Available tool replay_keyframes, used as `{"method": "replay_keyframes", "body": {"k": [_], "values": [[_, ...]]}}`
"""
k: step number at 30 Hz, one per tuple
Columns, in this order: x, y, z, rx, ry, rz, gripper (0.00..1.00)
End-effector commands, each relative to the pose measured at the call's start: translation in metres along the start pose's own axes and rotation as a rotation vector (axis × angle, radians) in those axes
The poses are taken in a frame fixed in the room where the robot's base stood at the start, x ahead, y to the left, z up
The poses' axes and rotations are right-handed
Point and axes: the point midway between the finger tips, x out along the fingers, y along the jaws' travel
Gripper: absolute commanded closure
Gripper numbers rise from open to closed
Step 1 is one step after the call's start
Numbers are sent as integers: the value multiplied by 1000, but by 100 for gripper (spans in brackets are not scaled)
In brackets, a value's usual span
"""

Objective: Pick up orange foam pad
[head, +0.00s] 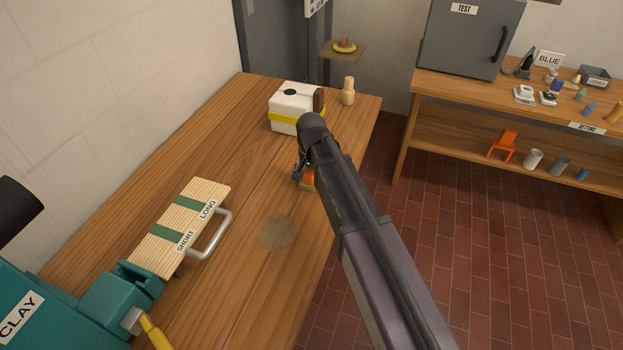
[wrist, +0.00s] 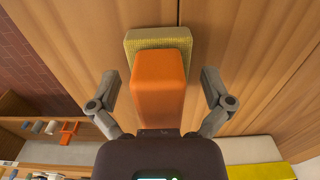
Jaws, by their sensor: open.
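The orange foam pad (wrist: 161,80) shows in the wrist view as an orange block lying on top of a yellowish, textured pad. In the head view only a small part of the orange pad (head: 308,181) shows beside my arm, near the right edge of the wooden table. My gripper (wrist: 161,88) is open, with one finger on each side of the orange pad and a visible gap to both. In the head view my gripper (head: 301,168) is mostly hidden behind my own arm.
A white box (head: 290,108) with a yellow band and a wooden peg-like piece (head: 348,91) stand beyond my gripper. A slatted board (head: 178,228) with a metal handle lies to the left. A damp-looking patch (head: 276,231) marks otherwise clear tabletop.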

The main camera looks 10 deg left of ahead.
Motion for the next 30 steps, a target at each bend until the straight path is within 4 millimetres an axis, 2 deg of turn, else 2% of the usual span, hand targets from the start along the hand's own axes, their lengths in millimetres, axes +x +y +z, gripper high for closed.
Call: {"method": "replay_keyframes", "body": {"k": [12, 13, 18, 20, 21, 30], "values": [[0, 0, 0, 0, 0, 0, 0], [0, 0, 0, 0, 0, 0, 3], [0, 0, 0, -1, 0, 0, 53], [0, 0, 0, -1, 0, 0, 71], [0, 0, 0, -1, 0, 0, 76], [-1, 0, 0, -1, 0, 0, 76]]}}
